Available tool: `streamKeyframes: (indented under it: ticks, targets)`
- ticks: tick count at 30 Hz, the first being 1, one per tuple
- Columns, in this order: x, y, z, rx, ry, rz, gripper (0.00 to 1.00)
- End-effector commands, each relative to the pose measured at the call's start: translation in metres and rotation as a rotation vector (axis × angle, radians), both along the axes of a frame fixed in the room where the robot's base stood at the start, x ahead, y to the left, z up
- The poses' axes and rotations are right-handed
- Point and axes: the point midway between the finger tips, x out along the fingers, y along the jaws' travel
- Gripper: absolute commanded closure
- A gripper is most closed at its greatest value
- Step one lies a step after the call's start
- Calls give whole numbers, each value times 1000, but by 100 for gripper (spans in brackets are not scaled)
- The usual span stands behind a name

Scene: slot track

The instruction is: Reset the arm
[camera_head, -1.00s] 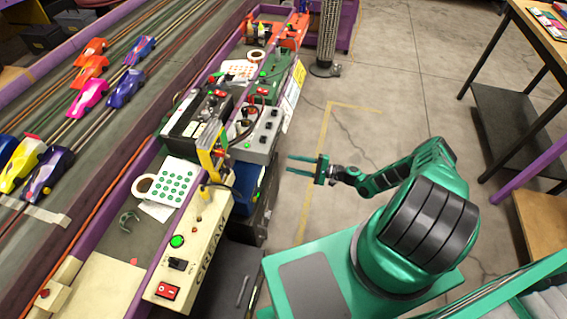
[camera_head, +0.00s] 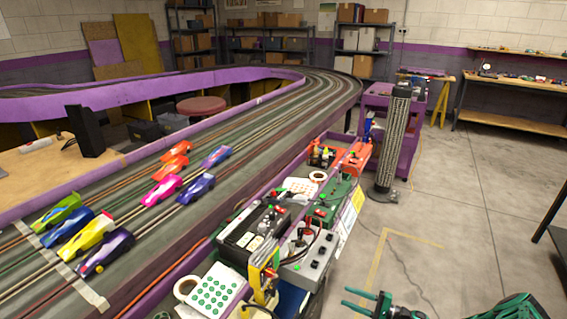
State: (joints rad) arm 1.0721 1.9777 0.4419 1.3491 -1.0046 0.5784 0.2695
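My gripper (camera_head: 358,302) shows at the bottom edge of the head view, right of the track-side control shelf. Its two green fingers point left and are spread apart, with nothing visible between them. It is over the concrete floor, apart from the shelf. Most of my arm is cut off by the lower edge; a green and black part of it shows at the bottom right.
The shelf holds a grey control box (camera_head: 308,255), a white keypad (camera_head: 215,291) and a black battery-like box (camera_head: 250,232). Several slot cars stand on the track (camera_head: 270,120). A mesh-wrapped post (camera_head: 392,145) stands behind. The floor (camera_head: 480,200) at right is clear.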

Motion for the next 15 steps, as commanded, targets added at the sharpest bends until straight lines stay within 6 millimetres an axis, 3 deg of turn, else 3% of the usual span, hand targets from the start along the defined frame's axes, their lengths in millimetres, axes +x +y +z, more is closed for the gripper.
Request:
streamKeyframes:
  ticks: [15]
  targets:
    - [-13,-26,69,-320,83,335,63]
